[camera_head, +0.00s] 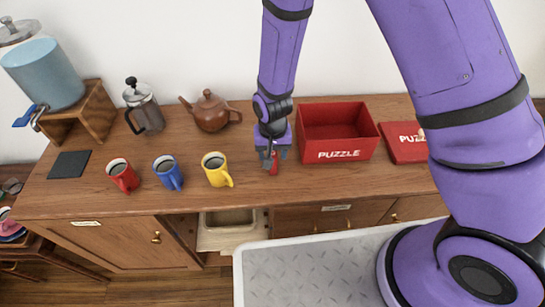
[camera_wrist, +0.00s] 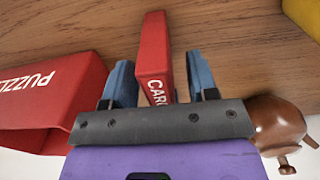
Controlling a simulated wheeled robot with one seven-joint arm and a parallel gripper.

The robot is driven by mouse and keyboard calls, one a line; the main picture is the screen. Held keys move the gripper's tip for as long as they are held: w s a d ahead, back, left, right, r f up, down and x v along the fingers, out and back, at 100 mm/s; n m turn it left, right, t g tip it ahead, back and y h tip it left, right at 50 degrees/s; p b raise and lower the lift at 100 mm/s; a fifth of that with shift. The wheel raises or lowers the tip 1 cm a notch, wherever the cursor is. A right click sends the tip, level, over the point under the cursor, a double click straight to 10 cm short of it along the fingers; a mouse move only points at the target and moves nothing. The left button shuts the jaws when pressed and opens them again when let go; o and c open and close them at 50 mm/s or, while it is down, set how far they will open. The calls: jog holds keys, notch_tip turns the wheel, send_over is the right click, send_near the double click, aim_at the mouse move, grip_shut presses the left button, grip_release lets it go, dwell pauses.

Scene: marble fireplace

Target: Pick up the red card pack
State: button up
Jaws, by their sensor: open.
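The red card pack (camera_wrist: 153,50) stands upright on the wooden counter in the wrist view, with part of its white lettering showing. My gripper (camera_wrist: 160,75) is open, with one blue-grey finger on each side of the pack. A gap shows between the pack and each finger. In the head view my gripper (camera_head: 271,160) points down at the counter, and a small red part of the card pack (camera_head: 274,163) shows at its fingertips. The rest of the pack is hidden there by the gripper.
A red puzzle box (camera_head: 338,134) stands open just right of my gripper, with its lid (camera_head: 405,142) farther right. A yellow mug (camera_head: 216,170), blue mug (camera_head: 167,172) and red mug (camera_head: 122,176) stand left. A brown teapot (camera_head: 211,112) stands behind left, beyond it a French press (camera_head: 144,108).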

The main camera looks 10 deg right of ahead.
jog(key=shift+f, duration=0.1)
jog(key=shift+c, duration=0.2)
grip_shut()
jog(key=shift+r, duration=0.2)
